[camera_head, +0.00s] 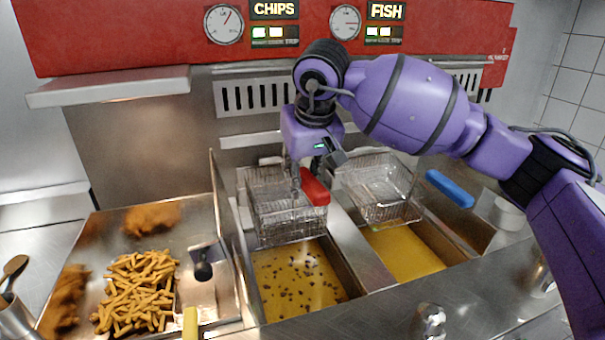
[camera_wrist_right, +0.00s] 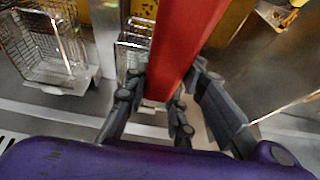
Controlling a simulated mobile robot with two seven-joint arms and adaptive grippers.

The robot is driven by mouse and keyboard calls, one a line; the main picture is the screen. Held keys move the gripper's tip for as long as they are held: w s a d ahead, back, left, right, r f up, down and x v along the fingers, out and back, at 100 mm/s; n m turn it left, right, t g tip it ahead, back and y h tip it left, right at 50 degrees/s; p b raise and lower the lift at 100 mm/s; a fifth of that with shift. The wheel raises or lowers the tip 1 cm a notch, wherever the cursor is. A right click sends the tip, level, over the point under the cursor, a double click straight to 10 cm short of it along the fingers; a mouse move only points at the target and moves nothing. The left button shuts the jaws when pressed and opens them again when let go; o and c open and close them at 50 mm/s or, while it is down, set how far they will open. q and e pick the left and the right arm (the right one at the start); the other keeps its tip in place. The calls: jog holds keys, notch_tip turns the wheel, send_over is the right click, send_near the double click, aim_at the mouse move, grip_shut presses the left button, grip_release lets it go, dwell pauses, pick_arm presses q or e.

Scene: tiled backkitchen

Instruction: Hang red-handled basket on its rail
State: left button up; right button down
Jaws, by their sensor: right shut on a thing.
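The red-handled basket (camera_head: 284,222) is a wire basket above the left fryer vat in the head view. Its red handle (camera_head: 314,188) points toward the front. My right gripper (camera_head: 307,178) is shut on the red handle. In the right wrist view the handle (camera_wrist_right: 186,45) runs up between the fingers (camera_wrist_right: 160,105). The slotted back panel (camera_head: 255,95) has a pale ledge (camera_head: 250,139) under it, behind the basket. I cannot tell whether the basket touches a rail. My left gripper is not in view.
A blue-handled basket (camera_head: 378,190) hangs over the right vat, its blue handle (camera_head: 450,188) to the right. The left vat's oil (camera_head: 296,280) holds dark bits. A tray at left holds fries (camera_head: 137,292) and battered pieces (camera_head: 152,219). A steel shelf (camera_head: 110,87) juts out at upper left.

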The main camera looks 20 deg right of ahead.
jog(key=shift+f, duration=0.55)
jog(key=c, duration=1.4)
grip_release()
